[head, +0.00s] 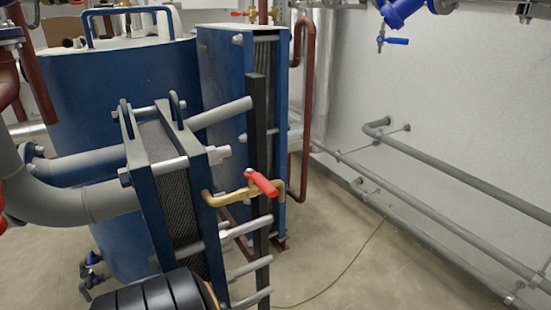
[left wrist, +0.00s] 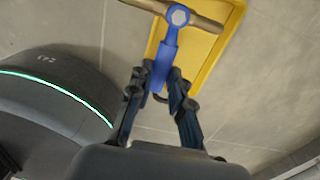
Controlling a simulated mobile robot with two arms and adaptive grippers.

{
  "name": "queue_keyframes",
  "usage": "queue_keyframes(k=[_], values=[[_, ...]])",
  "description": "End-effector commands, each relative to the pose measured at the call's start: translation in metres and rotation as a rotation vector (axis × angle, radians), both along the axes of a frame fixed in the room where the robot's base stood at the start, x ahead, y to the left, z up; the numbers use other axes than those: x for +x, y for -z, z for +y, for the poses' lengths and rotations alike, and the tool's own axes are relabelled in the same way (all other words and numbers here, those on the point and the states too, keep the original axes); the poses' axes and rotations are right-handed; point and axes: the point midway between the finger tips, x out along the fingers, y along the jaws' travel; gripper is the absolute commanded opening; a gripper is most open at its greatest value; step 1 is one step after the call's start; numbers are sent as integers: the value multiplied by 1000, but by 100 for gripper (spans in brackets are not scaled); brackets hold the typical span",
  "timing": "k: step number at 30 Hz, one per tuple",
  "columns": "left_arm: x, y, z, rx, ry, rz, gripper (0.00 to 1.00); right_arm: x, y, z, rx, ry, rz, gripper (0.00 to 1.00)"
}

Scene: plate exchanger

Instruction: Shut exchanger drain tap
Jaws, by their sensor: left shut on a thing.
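In the left wrist view my left gripper (left wrist: 161,80) is shut on the blue lever handle (left wrist: 168,52) of a tap, with one finger on each side of it. The handle joins a hex nut (left wrist: 179,16) on a brass pipe (left wrist: 205,22) at the top of that view. In the head view a tap with a red handle (head: 262,183) sits on a bent brass pipe (head: 232,193) at the front plate exchanger (head: 174,195). The left gripper's fingers do not show in the head view. My right gripper is in neither view.
A yellow tray (left wrist: 196,47) lies on the floor below the blue-handled tap. A second blue exchanger (head: 226,100) and a blue tank (head: 110,85) stand behind. Grey pipes (head: 440,178) run along the right wall. Floor between (head: 345,245) is mostly clear, with a thin cable.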

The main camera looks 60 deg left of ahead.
Motion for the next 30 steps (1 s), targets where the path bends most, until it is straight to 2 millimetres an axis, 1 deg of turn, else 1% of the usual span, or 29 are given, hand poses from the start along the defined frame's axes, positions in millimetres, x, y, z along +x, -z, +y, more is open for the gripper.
queue_keyframes(k=[4,17,18,20,21,30], values=[[-4,1,0,-2,20,3,0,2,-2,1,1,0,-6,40],[-5,1,0,-3,28,3,0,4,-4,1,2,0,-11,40],[-5,1,0,-2,28,3,27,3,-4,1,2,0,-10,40],[-5,1,0,-2,27,3,40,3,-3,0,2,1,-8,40],[-5,1,0,-2,27,3,42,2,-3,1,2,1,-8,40],[-4,0,1,0,25,1,42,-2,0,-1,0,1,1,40]])
